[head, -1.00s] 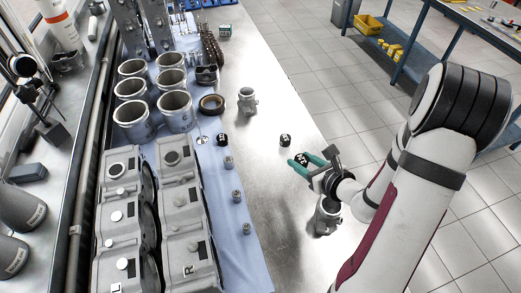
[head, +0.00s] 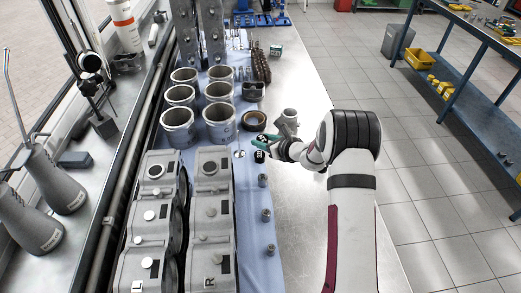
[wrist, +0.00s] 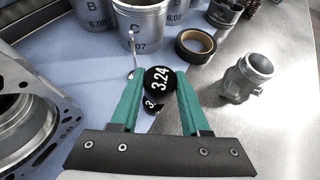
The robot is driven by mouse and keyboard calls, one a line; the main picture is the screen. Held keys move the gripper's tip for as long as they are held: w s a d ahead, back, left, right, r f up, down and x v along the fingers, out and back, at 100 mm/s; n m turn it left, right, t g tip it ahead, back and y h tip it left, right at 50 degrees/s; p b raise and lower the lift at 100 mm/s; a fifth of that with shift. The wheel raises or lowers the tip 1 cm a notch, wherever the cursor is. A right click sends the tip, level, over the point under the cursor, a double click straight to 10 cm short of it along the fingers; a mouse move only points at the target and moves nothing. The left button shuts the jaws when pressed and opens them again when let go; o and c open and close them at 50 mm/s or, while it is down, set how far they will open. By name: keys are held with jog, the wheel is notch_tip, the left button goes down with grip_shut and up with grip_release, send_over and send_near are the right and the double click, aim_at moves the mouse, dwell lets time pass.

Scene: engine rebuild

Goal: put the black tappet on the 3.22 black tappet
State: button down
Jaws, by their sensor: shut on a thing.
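A black tappet marked 3.24 (wrist: 158,82) is between the two green fingers of my gripper (wrist: 158,84), which is shut on it. In the head view my gripper (head: 263,139) is over the right edge of the blue cloth. A second black tappet (head: 260,156) sits below it there. In the wrist view this second tappet (wrist: 150,104) shows just under the held one, mostly hidden by it, with only a "3" of its marking legible. I cannot tell whether the two touch.
Grey cylinders (head: 222,122) and a dark ring (head: 254,121) stand behind my gripper. A grey metal part (head: 290,117) stands on the bench to the right. Engine blocks (head: 210,215) lie at the left front, and small metal pieces (head: 266,215) stand along the cloth.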

aim_at(261, 155)
jog(key=shift+w+a+f, duration=0.1)
jog(key=shift+a+f, duration=0.15)
jog(key=shift+f, duration=0.9)
jog(key=shift+w+a+f, duration=0.1)
jog(key=shift+a+f, duration=0.1)
jog(key=shift+f, duration=0.95)
jog(key=shift+c, duration=1.9)
grip_release()
jog(key=shift+f, duration=0.15)
